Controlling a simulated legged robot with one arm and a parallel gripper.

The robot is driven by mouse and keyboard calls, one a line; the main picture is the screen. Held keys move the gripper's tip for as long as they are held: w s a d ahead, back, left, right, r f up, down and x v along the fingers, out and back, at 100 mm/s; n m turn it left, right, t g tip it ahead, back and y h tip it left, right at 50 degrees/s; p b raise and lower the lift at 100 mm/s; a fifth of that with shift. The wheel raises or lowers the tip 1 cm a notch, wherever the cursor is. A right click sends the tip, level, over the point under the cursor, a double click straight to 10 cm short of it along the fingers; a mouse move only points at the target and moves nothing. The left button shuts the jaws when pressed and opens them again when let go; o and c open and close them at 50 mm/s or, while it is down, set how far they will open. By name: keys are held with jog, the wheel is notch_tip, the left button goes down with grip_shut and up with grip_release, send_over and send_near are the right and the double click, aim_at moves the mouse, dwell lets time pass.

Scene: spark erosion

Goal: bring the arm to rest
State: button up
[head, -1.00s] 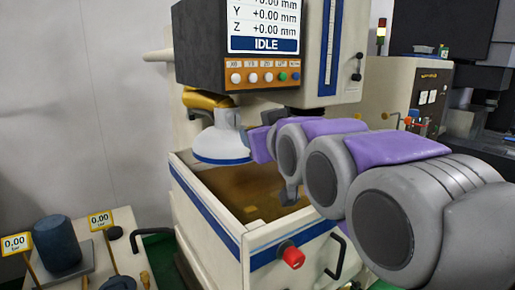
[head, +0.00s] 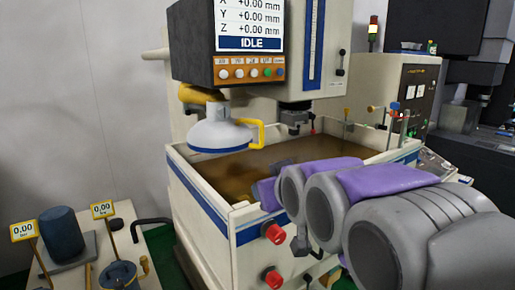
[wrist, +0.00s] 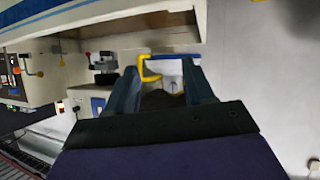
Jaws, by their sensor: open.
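My arm (head: 395,215), with grey joints and purple covers, reaches in from the right of the head view and crosses the front right corner of the machine's tank. My gripper (wrist: 160,70) shows in the wrist view with its two dark fingers apart and nothing between them. The white and blue lamp-like head with a yellow handle (wrist: 150,68) appears beyond the fingertips, apart from them as far as I can tell. In the head view my arm hides the gripper's fingers.
The erosion machine's tank (head: 205,195) holds brownish liquid. The lamp-like head (head: 222,133) hangs over its left side, below the display (head: 249,20) reading IDLE. Red knobs (head: 273,233) sit on the tank front. A side table (head: 150,240) carries a dark blue cylinder (head: 58,235).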

jog(key=s+d+f+m+g+h, duration=0.1)
jog(key=s+d+f+g, duration=0.15)
jog(key=f, duration=0.25)
jog(key=s+d+f+g+h, duration=0.1)
jog(key=s+f, duration=0.2)
jog(key=f, duration=0.3)
jog(key=s+d+f+m+g, duration=0.2)
jog(key=s+f+g, duration=0.3)
jog(key=s+f, duration=0.4)
jog(key=s+d+f+m+g+h, duration=0.1)
jog(key=s+d+f+g, duration=0.4)
jog(key=s, duration=1.1)
notch_tip(320, 180, down, 4)
jog(key=shift+s+r+m, duration=0.1)
jog(key=shift+s+m, duration=0.3)
jog(key=shift+g, duration=0.25)
